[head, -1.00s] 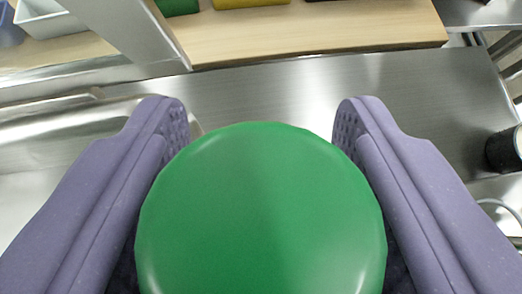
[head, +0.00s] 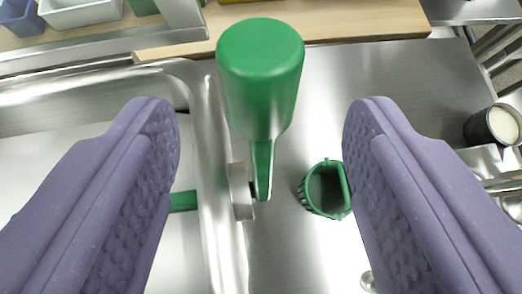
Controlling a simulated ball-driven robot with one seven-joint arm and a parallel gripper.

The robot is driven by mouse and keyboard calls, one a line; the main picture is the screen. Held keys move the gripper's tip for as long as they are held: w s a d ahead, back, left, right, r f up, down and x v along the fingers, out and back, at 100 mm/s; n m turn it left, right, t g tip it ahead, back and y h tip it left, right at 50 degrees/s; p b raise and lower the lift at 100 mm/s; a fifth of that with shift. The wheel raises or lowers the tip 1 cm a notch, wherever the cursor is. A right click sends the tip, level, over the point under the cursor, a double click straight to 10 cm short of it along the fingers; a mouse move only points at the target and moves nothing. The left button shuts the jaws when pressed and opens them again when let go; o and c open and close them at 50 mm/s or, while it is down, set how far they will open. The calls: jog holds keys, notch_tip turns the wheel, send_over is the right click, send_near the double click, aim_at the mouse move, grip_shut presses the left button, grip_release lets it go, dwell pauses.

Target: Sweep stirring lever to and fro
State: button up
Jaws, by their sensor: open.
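The stirring lever (head: 262,80) appears to be the green one, with a thick rounded knob on a thin tapering stem. It stands at the sink's right edge, beside a small metal bracket (head: 240,192) at the stem's foot. My gripper (head: 262,125) is open, with its two purple fingers wide apart, one on each side of the lever in the picture. Neither finger touches the lever, and the knob shows beyond the fingertips.
A steel sink basin (head: 60,135) lies left, with a green bar (head: 184,201) partly behind my left finger. A small green basket (head: 326,190) stands right of the lever. A wooden shelf (head: 350,22) with bins runs behind. A dark cup (head: 492,126) stands far right.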

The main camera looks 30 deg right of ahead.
jog(key=shift+c, duration=1)
jog(key=s+d+n+b, duration=0.1)
jog(key=s+n, duration=0.1)
jog(key=s+d+n+t+b, duration=0.1)
jog(key=d+n+b, duration=0.1)
jog(key=n, duration=0.1)
jog(key=s+d+n+t+b, duration=0.1)
jog(key=s+n, duration=0.1)
jog(key=shift+s+d+n+h+b, duration=0.3)
jog(key=shift+s+n+h+b, duration=0.05)
jog(key=shift+n+h+b, duration=0.05)
grip_shut()
jog(key=n+t+y+b, duration=0.4)
jog(key=n, duration=0.9)
send_near(275, 111)
jog(key=w+b, duration=0.1)
jog(key=w, duration=0.2)
jog(key=w+f+b, duration=0.1)
jog(key=w+b, duration=0.1)
jog(key=w, duration=0.1)
jog(key=shift+w+d+f, duration=0.15)
jog(key=shift+w+d, duration=0.05)
jog(key=shift+w, duration=0.15)
